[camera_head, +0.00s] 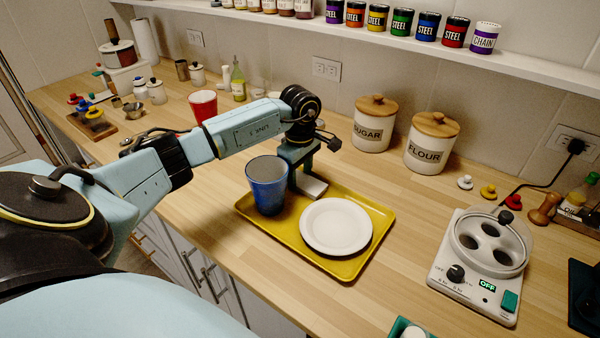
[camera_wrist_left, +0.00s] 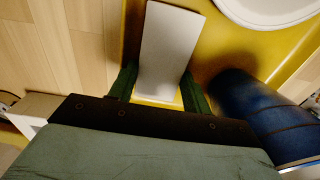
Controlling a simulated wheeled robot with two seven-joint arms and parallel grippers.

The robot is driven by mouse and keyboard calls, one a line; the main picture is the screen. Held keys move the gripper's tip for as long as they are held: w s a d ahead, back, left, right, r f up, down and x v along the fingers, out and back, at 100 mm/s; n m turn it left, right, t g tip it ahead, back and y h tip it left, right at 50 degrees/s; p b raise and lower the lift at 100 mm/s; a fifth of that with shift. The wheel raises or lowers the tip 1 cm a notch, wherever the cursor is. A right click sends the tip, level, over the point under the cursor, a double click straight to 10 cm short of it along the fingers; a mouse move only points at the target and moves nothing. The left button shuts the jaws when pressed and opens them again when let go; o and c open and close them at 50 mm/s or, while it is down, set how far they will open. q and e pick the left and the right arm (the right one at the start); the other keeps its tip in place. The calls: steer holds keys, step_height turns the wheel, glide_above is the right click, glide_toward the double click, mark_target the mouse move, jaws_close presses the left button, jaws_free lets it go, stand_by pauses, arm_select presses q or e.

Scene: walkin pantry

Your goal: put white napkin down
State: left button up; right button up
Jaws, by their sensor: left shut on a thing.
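The white napkin (camera_wrist_left: 168,50) is a flat, folded strip. My left gripper (camera_wrist_left: 158,85) is shut on its near end, with a green finger on each side. In the head view the left gripper (camera_head: 302,180) points down over the back left part of the yellow tray (camera_head: 345,268), and the napkin (camera_head: 313,188) shows just below it. The napkin is over the tray, between the blue cup and the white plate; I cannot tell whether it touches the tray. The blue cup (camera_head: 268,188) stands upright on the tray's left side. The white plate (camera_head: 336,227) lies flat on the tray. My right gripper is out of view.
Sugar (camera_head: 374,124) and flour (camera_head: 431,142) canisters stand behind the tray. An egg cooker (camera_head: 470,290) stands to the right. A red cup (camera_head: 203,106) stands behind my left arm. Bare counter (camera_head: 405,215) lies right of the tray.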

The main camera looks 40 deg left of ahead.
mark_target(300, 178)
arm_select(q)
steer(key=shift+f, duration=0.2)
steer(key=o, duration=0.9)
steer(key=shift+r, duration=0.1)
step_height(300, 178, up, 12)
steer(key=shift+r, duration=0.15)
